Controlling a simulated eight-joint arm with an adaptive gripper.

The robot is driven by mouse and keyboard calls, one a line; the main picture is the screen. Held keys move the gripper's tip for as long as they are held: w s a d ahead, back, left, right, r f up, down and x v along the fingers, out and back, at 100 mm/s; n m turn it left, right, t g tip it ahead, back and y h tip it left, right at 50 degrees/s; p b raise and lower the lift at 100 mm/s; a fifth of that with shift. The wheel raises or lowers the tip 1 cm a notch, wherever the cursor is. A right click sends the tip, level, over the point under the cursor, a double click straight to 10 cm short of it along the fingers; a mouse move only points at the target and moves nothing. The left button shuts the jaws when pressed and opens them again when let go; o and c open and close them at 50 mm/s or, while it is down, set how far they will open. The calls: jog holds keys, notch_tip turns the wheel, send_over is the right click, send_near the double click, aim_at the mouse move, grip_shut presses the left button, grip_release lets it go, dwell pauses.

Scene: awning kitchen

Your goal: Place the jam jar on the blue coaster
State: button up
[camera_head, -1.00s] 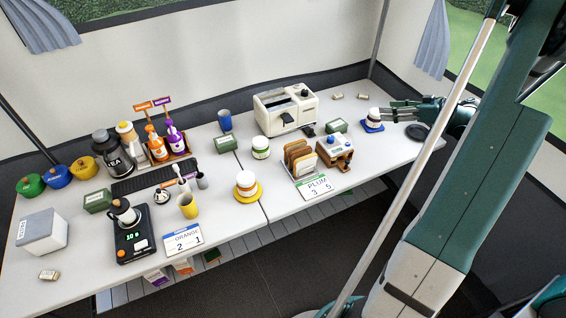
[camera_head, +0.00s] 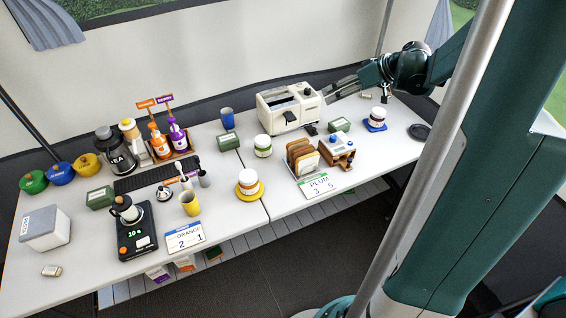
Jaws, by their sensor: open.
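A white-lidded jar with a dark band (camera_head: 377,114) stands upright on the blue coaster (camera_head: 369,127) at the right of the table. My gripper (camera_head: 328,93) is open and empty, up and left of that jar, over the back of the table beside the toaster. It is apart from the jar. A second jar, with an orange band (camera_head: 248,183), stands on a yellow coaster (camera_head: 261,193) near the front edge. A third, with a green band (camera_head: 263,147), stands on the bare table.
The cream toaster (camera_head: 288,107) is close to my fingertips. A toast rack (camera_head: 302,158), a wooden box with blue knobs (camera_head: 337,153) and a green box (camera_head: 339,125) stand left of the blue coaster. A dark disc (camera_head: 419,131) lies to its right.

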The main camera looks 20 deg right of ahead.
jog(key=s+a+r+g+h, duration=0.1)
jog(key=s+a+r, duration=0.15)
jog(key=a, duration=0.45)
jog(key=s+a+r+m, duration=0.1)
jog(key=s+a, duration=0.2)
jog(key=a, duration=0.4)
jog(key=s+a+r+g+h, duration=0.1)
jog(key=s+a+r, duration=0.15)
jog(key=a, duration=0.45)
jog(key=s+a+h, duration=0.1)
jog(key=s+a, duration=0.5)
jog(key=s, duration=0.3)
jog(key=s+a+f+m+t+h, duration=0.1)
jog(key=s+a, duration=0.6)
jog(key=s, duration=0.1)
jog(key=shift+s+a, duration=0.2)
jog(key=shift+s, duration=0.2)
jog(key=shift+f, duration=0.2)
notch_tip(320, 180, down, 6)
jog(key=b, duration=0.6)
jog(key=shift+f+b, duration=0.25)
jog(key=shift+b, duration=0.15)
dwell(2.3)
